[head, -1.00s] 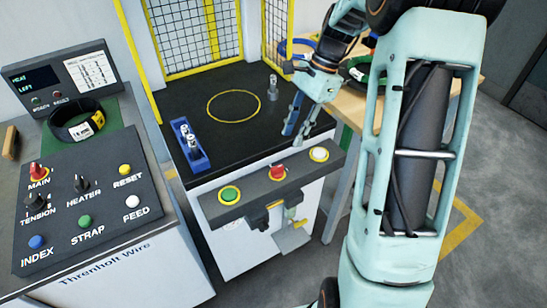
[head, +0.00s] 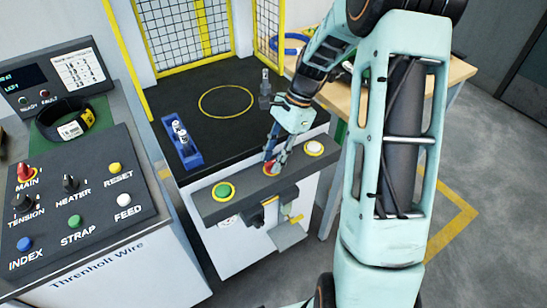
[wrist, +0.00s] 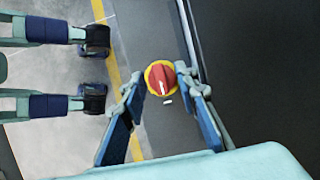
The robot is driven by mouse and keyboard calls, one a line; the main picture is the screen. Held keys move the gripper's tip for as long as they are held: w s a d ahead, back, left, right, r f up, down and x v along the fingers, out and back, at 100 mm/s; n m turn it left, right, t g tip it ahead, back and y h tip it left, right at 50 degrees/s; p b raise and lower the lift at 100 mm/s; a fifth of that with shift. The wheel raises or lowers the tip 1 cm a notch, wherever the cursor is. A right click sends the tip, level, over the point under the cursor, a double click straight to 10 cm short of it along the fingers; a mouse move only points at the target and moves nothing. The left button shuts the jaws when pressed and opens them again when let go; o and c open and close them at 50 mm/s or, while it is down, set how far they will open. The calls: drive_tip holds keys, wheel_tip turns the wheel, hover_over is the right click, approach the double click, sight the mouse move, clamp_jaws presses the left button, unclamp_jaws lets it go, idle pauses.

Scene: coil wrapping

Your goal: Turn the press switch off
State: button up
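The press switch is a red rotary knob on a yellow ring (wrist: 161,78), in the middle of the press's front panel. In the head view its red part (head: 269,167) is mostly hidden behind my fingers. In the wrist view the open gripper (wrist: 160,76) has one fingertip on each side of the knob; contact is not clear.
A green button (head: 223,191) and a white button (head: 314,148) flank the switch on the panel (head: 245,188). A blue holder (head: 187,154) and a dark post (head: 265,92) stand on the black press top. A control console (head: 90,225) with a red MAIN knob is at left.

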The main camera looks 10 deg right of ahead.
clamp_jaws()
drive_tip(key=shift+r+n+p, duration=0.1)
drive_tip(key=shift+n+p, duration=0.2)
drive_tip(key=shift+n, duration=0.1)
drive_tip(key=n+g+p, duration=0.1)
drive_tip(key=n, duration=0.1)
drive_tip(key=shift+w+a+n+h+p, duration=0.1)
drive_tip(key=shift+w+n+h+p, duration=0.05)
drive_tip(key=shift+n+h+p, duration=0.25)
drive_tip(key=n+g+h+p, duration=0.1)
drive_tip(key=n, duration=0.2)
drive_tip(key=shift+n, duration=0.3)
drive_tip(key=n+h, duration=0.1)
drive_tip(key=n, duration=0.1)
drive_tip(key=n+g+h+p, duration=0.1)
drive_tip(key=n, duration=0.2)
drive_tip(key=shift+w+a+n, duration=0.15)
drive_tip(key=shift+a+n, duration=0.05)
drive_tip(key=shift+n, duration=0.1)
drive_tip(key=n+h, duration=0.1)
drive_tip(key=n, duration=0.1)
drive_tip(key=n+p, duration=0.1)
drive_tip(key=n, duration=0.2)
drive_tip(key=shift+a+h, duration=0.1)
drive_tip(key=shift+h, duration=0.3)
